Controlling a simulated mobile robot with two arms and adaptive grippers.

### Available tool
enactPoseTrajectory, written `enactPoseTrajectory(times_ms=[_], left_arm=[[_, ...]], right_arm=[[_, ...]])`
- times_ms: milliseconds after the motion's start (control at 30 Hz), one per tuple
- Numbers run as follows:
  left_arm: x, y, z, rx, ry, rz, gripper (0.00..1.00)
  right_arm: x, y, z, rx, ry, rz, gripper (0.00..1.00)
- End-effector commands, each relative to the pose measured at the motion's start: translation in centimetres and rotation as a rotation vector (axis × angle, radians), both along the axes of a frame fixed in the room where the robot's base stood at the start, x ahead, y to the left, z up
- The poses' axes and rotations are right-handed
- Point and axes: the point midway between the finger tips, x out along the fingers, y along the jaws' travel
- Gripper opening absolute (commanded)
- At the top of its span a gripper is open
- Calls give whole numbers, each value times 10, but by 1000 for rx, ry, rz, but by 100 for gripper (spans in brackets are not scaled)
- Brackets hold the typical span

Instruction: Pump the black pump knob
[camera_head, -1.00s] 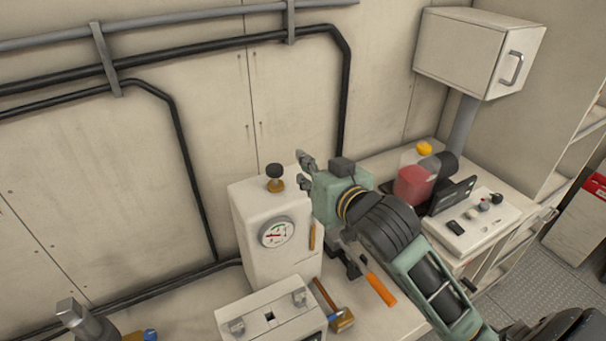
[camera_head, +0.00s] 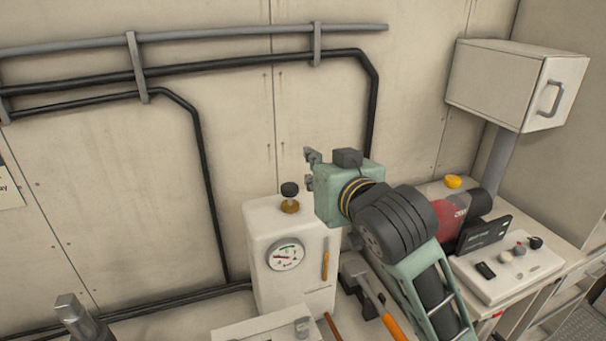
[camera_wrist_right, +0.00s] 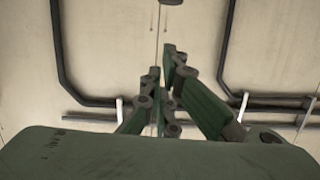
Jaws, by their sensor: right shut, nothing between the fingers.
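The black pump knob (camera_head: 290,189) stands upright on a brass collar (camera_head: 290,206) on top of the white pump box (camera_head: 262,235), with a gap of dark stem showing between knob and collar. My right gripper (camera_head: 309,169) is shut and empty. In the head view its fingertips show just right of the knob and slightly above it, apart from it. Its fingers also show in the right wrist view (camera_wrist_right: 163,78), pointing at the panelled wall. A dark thing at the top edge there is too cut off to name. My left gripper is not in view.
A round gauge (camera_head: 285,254) sits on the box front. A hammer with an orange handle (camera_head: 390,322), a white control panel (camera_head: 508,270) and a red container (camera_head: 448,222) are to the right. Black pipes (camera_head: 205,170) run along the wall.

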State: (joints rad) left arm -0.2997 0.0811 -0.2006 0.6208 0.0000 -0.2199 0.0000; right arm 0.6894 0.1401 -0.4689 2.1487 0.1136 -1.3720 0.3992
Motion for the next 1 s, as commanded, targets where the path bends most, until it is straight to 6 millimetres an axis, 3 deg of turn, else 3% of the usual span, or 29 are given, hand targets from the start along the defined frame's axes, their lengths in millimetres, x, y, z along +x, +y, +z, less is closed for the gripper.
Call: enactPoseTrajectory(times_ms=[267,700,833,1000], left_arm=[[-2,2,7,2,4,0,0],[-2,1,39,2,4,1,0],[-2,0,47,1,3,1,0],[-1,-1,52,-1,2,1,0]], right_arm=[[16,4,-3,0,4,-2,0],[94,31,-20,0,3,-2,0],[92,31,-43,-1,5,-1,0],[93,32,-58,0,1,-1,0]])
